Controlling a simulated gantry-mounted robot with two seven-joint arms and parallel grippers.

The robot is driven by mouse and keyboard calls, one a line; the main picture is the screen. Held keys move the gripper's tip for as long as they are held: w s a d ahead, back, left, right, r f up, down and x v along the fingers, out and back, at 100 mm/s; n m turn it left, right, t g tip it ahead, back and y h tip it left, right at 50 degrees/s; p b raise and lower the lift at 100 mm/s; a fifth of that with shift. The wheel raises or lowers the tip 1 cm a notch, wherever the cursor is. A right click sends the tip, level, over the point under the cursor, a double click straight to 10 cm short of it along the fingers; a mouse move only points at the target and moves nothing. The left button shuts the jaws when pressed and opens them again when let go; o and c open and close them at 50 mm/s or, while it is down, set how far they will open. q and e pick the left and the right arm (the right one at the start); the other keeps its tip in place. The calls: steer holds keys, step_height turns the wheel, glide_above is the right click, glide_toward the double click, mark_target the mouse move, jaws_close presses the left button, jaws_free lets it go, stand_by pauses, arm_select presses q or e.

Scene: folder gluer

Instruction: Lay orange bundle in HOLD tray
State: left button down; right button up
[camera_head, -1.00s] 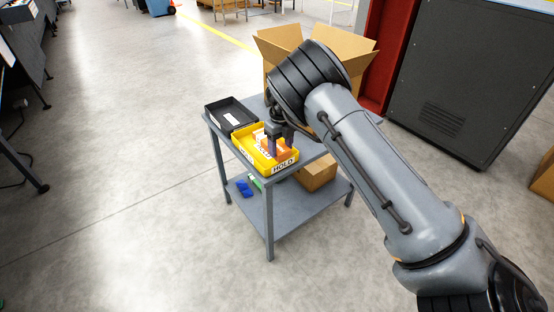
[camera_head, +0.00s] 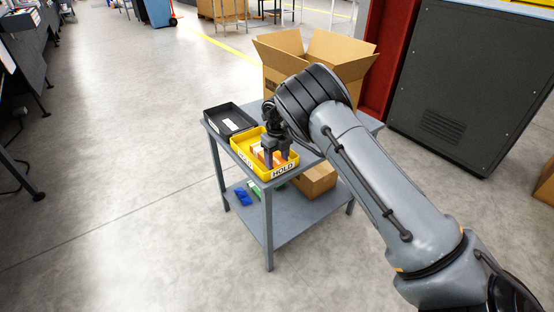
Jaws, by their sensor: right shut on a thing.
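The yellow HOLD tray (camera_head: 245,158) sits on the top of a grey cart, with a HOLD label on its front wall. My right gripper (camera_head: 275,161) points down into the tray. It is shut on the orange bundle (camera_head: 261,155), which shows between and beside the fingers, low inside the tray walls. Whether the bundle touches the tray floor is hidden by the fingers and front wall. My left gripper is not in view.
A black tray (camera_head: 229,119) stands behind the yellow one on the grey cart (camera_head: 230,173). An open cardboard box (camera_head: 283,60) is behind my right arm. The lower shelf holds blue items (camera_head: 243,196) and a small carton (camera_head: 316,180).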

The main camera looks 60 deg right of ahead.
steer(key=o, duration=1)
steer(key=shift+f, duration=0.1)
steer(key=shift+o, duration=0.5)
